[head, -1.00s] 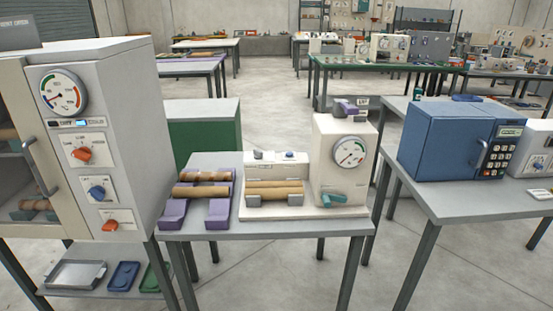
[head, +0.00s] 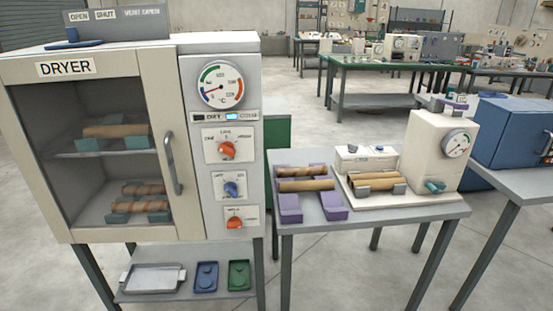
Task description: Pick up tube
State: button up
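Several brown cardboard tubes show. A plain tube (head: 306,185) lies across a purple rack (head: 290,208) on the grey table. A spiral-striped tube (head: 302,171) lies just behind it on the same rack. Two brown cylinders lie side by side at the cream winder (head: 400,200), the front one (head: 376,184) between grey holders; I cannot tell whether they are tubes or rollers. Two striped tubes (head: 140,207) lie lower down. My gripper is not in view.
The dryer stands at the left, with a metal tray (head: 152,278), a blue tray (head: 206,277) and a green tray (head: 239,274) on the shelf below. A blue box-like machine (head: 505,130) stands on a table at the right. Open floor lies behind.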

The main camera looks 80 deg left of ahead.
aim_at(321, 184)
jog(key=k, duration=1)
jog(key=u, duration=2.3)
jog(key=i, duration=0.45)
jog(key=z, duration=0.05)
